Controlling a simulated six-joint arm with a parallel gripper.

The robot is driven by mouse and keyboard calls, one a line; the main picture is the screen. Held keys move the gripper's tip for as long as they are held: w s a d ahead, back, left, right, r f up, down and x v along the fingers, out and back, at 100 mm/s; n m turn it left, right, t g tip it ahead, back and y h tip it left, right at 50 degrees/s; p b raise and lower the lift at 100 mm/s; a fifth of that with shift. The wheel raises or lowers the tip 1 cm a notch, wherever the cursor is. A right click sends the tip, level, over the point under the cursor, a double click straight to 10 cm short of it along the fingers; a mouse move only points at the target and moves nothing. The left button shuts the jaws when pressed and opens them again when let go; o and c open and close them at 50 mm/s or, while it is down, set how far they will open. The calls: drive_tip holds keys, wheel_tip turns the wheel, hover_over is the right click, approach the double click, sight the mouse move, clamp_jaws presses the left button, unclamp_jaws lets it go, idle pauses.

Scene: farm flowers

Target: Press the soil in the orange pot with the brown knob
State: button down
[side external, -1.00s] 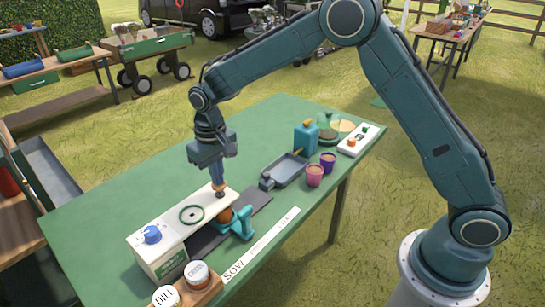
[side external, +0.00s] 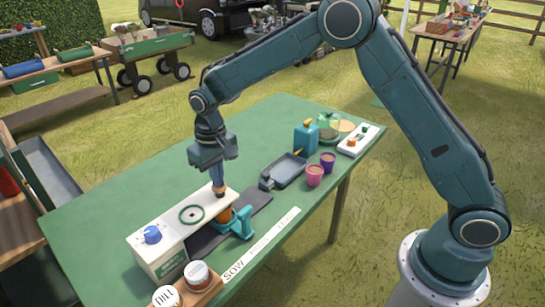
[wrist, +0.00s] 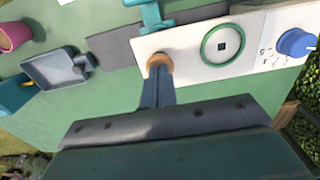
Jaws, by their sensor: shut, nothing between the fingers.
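The brown knob (side external: 219,191) stands on the top of a white machine (side external: 180,228) on the green table. It also shows in the wrist view (wrist: 159,60), right at my fingertips. My gripper (side external: 218,184) points down over the knob with its fingers shut and nothing between them. The fingertips appear to touch the knob's top. The orange pot (side external: 225,215) sits under the machine's edge, beside a teal holder (side external: 243,223). Only part of the pot shows in the side view, and its soil is hidden beneath the machine.
A blue dial (side external: 152,234) and a green ring (side external: 191,214) are on the machine's top. A grey tray (side external: 285,171), pink pot (side external: 315,175), purple pot (side external: 327,162) and blue can (side external: 305,137) stand farther right. Seed jars (side external: 197,273) are at the front.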

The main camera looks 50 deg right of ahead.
drive_tip(key=shift+r, duration=1.5)
wheel_tip(320, 180, up, 6)
idle(1.0)
